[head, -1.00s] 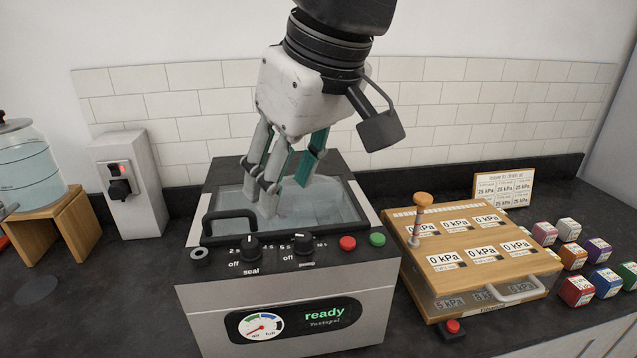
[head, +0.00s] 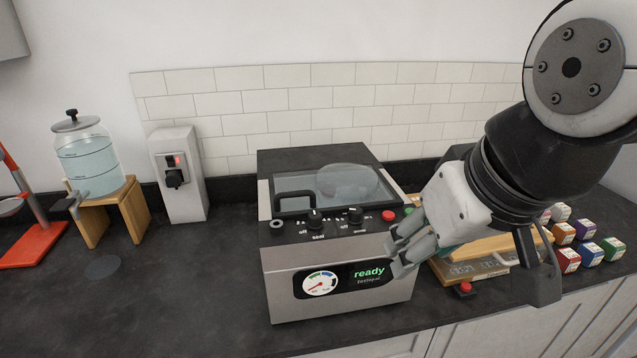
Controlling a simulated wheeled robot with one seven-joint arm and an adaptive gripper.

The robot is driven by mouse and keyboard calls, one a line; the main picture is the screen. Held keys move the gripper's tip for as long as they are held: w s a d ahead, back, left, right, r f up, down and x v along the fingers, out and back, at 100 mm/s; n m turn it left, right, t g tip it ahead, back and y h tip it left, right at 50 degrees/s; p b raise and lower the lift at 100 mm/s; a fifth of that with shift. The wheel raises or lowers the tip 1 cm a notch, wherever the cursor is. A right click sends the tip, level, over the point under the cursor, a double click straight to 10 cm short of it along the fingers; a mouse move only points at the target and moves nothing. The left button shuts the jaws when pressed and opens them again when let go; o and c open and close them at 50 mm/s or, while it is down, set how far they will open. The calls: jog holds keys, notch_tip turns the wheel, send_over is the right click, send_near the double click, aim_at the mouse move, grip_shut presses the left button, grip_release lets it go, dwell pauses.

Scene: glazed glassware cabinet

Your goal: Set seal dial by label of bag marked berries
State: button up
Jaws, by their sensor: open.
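The vacuum sealer (head: 285,280) stands on the counter with its clear lid down and its display reading "ready". The seal dial (head: 314,219) is the left black knob on its top front panel, with an "off" mark beside it. A second black dial (head: 354,215) sits to its right. A pale rounded shape (head: 345,182) shows at the lid; I cannot tell whether it is a bag. No berries label is legible. My gripper (head: 397,258) is open and empty, its fingers at the sealer's front right corner, right of both dials.
A red button (head: 388,215) is right of the dials. My arm partly hides the wooden box (head: 462,268) to the right. Several coloured cubes (head: 568,260) lie beyond it. A water jar (head: 88,160) and a red stand (head: 35,245) are left.

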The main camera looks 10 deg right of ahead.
jog(key=shift+s+a+f+m, duration=0.1)
jog(key=shift+s+f+m, duration=0.05)
jog(key=shift+s, duration=0.35)
jog(key=shift+s+f+m, duration=0.15)
jog(key=shift+s, duration=0.3)
dwell(0.6)
